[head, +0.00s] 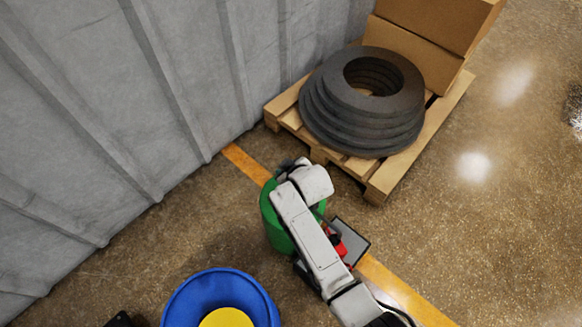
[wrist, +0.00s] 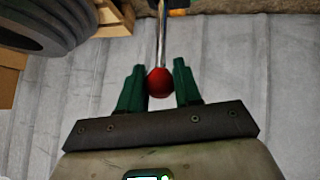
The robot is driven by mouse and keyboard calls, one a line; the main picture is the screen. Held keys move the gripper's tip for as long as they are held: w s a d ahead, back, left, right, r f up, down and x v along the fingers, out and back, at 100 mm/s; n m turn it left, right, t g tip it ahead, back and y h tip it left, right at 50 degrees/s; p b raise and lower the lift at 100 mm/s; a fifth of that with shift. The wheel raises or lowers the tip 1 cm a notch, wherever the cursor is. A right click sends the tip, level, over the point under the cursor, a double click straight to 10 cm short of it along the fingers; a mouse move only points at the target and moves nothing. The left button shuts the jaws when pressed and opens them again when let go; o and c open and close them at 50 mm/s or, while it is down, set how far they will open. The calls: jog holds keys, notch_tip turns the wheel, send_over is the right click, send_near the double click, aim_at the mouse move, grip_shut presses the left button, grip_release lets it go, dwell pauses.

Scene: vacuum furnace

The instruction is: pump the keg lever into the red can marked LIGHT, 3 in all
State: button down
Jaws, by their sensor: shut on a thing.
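My gripper (wrist: 160,82) has its two green fingers around the red ball knob (wrist: 160,84) and is shut on it. The knob is at the end of a thin metal lever rod (wrist: 162,38) that runs up out of the wrist view. In the head view a green keg (head: 274,222) stands on the floor, partly hidden by my arm. A red can (head: 353,238) shows only in part behind my arm, at a dark grey flat tray (head: 352,246). No LIGHT marking can be read. My gripper's fingers are not clear in the head view.
A blue drum (head: 178,302) with a yellow centre (head: 227,318) stands at the lower middle. A wooden pallet (head: 378,190) bears stacked dark rings (head: 335,115) and cardboard boxes (head: 415,50). A grey ribbed wall (head: 110,90) closes the left.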

jog(key=shift+w+a+f+g+h, duration=0.25)
jog(key=shift+a+g+h, duration=0.05)
jog(key=shift+a+h, duration=0.1)
jog(key=shift+w+a+f+b, duration=0.15)
jog(key=shift+w+a+b, duration=0.1)
jog(key=shift+b, duration=0.2)
jog(key=shift+a, duration=0.1)
jog(key=c, duration=0.8)
grip_release()
jog(key=p+v, duration=0.4)
jog(key=v, duration=0.6)
jog(key=shift+s+r+p, duration=0.2)
jog(key=shift+r+p, duration=0.1)
jog(key=shift+p, duration=0.1)
